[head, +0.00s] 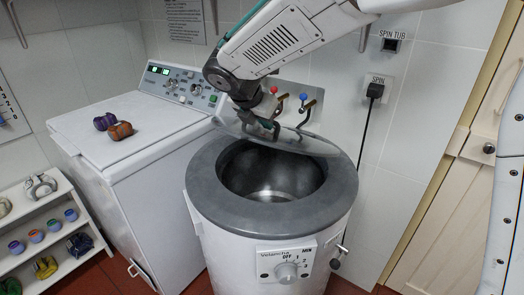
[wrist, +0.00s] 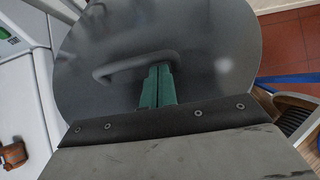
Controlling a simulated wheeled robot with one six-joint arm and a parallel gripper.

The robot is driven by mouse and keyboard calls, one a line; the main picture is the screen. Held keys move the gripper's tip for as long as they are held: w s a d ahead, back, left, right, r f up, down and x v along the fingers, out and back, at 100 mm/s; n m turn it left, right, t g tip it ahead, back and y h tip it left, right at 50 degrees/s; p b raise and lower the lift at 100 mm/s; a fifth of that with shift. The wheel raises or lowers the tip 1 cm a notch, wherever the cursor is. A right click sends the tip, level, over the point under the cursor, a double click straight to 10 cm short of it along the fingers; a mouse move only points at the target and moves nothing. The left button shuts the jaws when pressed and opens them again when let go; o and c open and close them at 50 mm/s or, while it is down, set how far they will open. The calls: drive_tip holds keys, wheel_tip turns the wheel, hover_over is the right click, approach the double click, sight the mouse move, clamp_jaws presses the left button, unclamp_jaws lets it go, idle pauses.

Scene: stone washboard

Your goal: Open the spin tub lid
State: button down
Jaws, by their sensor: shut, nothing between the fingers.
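The spin tub (head: 200,190) is a white drum with a grey rim, and its mouth shows open with the metal inside visible. Its round grey lid (head: 310,145) is tilted up over the back of the rim. The lid fills much of the wrist view (wrist: 215,70), with a curved bar handle (wrist: 112,70) on it. My gripper (head: 268,128) is above the lid at the back of the tub. In the wrist view its green fingers (wrist: 158,68) are together and empty, with their tips at the handle; I cannot tell whether they touch it.
A white washing machine (head: 135,135) stands left of the tub, with a purple and an orange-brown object (head: 120,130) on top. Blue and red taps (head: 303,97) are on the wall behind. A shelf (head: 45,235) is at left, a door (head: 450,190) at right.

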drive_tip(key=w+d+r+g+y, duration=0.2)
drive_tip(key=w+d+r, duration=0.3)
drive_tip(key=r, duration=0.4)
drive_tip(key=shift+w+g, duration=0.5)
drive_tip(key=shift+w, duration=0.05)
drive_tip(key=shift+f, duration=0.1)
drive_tip(key=s+a+r+t, duration=0.1)
drive_tip(key=s+a+r, duration=0.25)
drive_tip(key=r, duration=0.45)
drive_tip(key=x, duration=0.9)
drive_tip(key=shift+d+f+h, duration=0.2)
drive_tip(key=shift+d+h, duration=0.1)
drive_tip(key=shift+d, duration=0.15)
drive_tip(key=shift+w, duration=0.1)
